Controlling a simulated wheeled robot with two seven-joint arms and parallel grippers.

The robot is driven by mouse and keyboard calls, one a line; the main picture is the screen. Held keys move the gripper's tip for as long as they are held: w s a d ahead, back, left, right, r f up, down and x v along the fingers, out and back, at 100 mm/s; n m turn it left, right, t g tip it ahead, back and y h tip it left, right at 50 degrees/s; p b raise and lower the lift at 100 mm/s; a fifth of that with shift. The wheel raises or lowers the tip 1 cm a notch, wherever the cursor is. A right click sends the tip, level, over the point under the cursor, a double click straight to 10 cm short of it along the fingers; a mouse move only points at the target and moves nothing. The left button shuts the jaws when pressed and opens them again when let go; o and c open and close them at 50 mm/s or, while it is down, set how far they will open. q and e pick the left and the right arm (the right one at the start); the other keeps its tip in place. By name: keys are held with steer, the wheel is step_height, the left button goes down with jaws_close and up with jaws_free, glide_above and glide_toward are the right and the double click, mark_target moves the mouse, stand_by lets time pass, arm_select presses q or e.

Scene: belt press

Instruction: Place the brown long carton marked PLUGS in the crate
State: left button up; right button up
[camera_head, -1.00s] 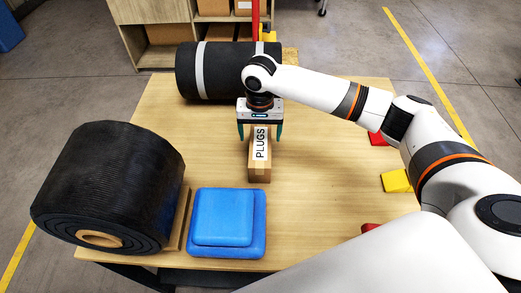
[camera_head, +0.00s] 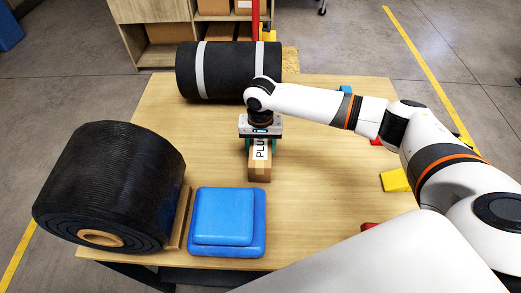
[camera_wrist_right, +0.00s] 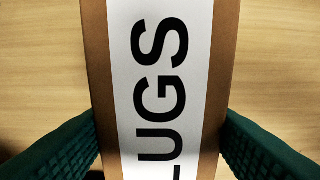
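The brown long carton marked PLUGS (camera_head: 260,168) lies on the wooden table, its white label facing up. In the right wrist view the carton (camera_wrist_right: 160,80) fills the middle. My right gripper (camera_head: 261,146) is over the carton's far part and hides some of the lettering. Its green fingers stand one on each side of the carton. In the wrist view the right gripper (camera_wrist_right: 158,145) is open around it, with fingertips close to its sides; I cannot tell whether they touch. I see no crate. My left gripper is not in view.
A large black belt roll (camera_head: 110,185) lies at the left, and a black roll with white bands (camera_head: 225,70) at the back. A blue block (camera_head: 226,222) sits at the front. Yellow (camera_head: 395,181) and red pieces lie at the right. The table's middle left is clear.

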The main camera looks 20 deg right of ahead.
steer(key=c, duration=0.3)
step_height(320, 180, up, 10)
steer(key=shift+f, duration=0.25)
steer(key=shift+r, duration=0.35)
steer(key=s+n, duration=0.1)
steer(key=s, duration=0.4)
steer(key=s+a+r+n, duration=0.1)
steer(key=s+n, duration=0.1)
steer(key=s, duration=0.3)
steer(key=s+a+r+n, duration=0.1)
steer(key=s+n, duration=0.1)
steer(key=s, duration=0.2)
steer(key=shift+s+a+r, duration=0.15)
steer(key=shift+s+a, duration=0.1)
steer(key=shift+s, duration=0.15)
